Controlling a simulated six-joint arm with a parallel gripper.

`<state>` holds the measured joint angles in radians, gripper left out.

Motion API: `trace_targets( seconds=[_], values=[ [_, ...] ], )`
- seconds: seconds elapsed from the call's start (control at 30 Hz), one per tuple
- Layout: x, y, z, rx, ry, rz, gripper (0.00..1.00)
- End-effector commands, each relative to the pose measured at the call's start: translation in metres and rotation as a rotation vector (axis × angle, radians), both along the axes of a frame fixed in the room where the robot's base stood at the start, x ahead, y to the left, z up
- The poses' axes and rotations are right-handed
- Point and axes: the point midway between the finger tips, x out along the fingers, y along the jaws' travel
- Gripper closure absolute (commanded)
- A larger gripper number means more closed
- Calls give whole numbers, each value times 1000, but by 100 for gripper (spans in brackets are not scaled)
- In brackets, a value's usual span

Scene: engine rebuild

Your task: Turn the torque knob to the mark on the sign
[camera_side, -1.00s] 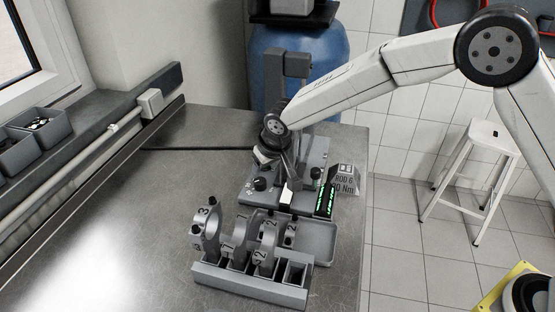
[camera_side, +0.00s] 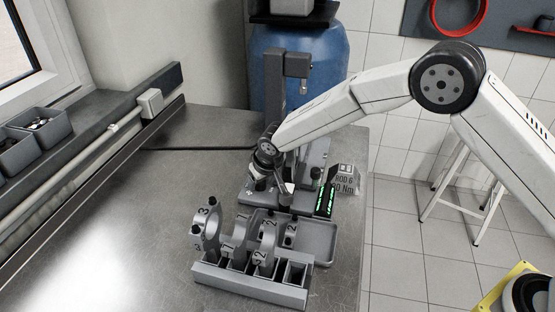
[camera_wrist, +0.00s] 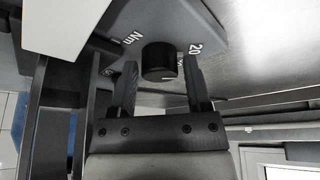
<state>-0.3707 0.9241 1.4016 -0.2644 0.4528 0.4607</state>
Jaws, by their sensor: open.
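The torque knob (camera_wrist: 159,62) is a short black cylinder on a grey panel in the wrist view. The printed "20" (camera_wrist: 195,48) and "Nm" (camera_wrist: 132,38) show beside it. My gripper (camera_wrist: 160,70) is open, with one finger on each side of the knob; I cannot tell whether either finger touches it. In the side view my gripper (camera_side: 262,182) is low at the left of the grey machine (camera_side: 277,200) and mostly covers the knob. The sign (camera_side: 345,182) stands at the machine's right and reads "ROD 6" and a partly hidden Nm value.
A rack (camera_side: 250,284) of numbered grey rod parts stands in front of the machine, with a shallow tray (camera_side: 318,240) beside it. A green-lit display (camera_side: 326,203) is near the sign. The machine's post (camera_side: 274,85) rises behind my arm. The bench's left is clear.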

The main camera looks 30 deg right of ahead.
Motion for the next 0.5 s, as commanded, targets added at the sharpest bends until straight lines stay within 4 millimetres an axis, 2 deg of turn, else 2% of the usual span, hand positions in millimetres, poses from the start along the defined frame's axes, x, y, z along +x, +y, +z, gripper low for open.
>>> trace_targets(
  seconds=[0.13, 0.3, 0.33, 0.5],
  values=[
    [0, 0, 0, 0, 0, 0, 38],
    [0, 0, 0, 0, 0, 0, 92],
    [0, 0, 0, 0, 0, 0, 100],
    [0, 0, 0, 0, 0, 0, 100]
  ],
)
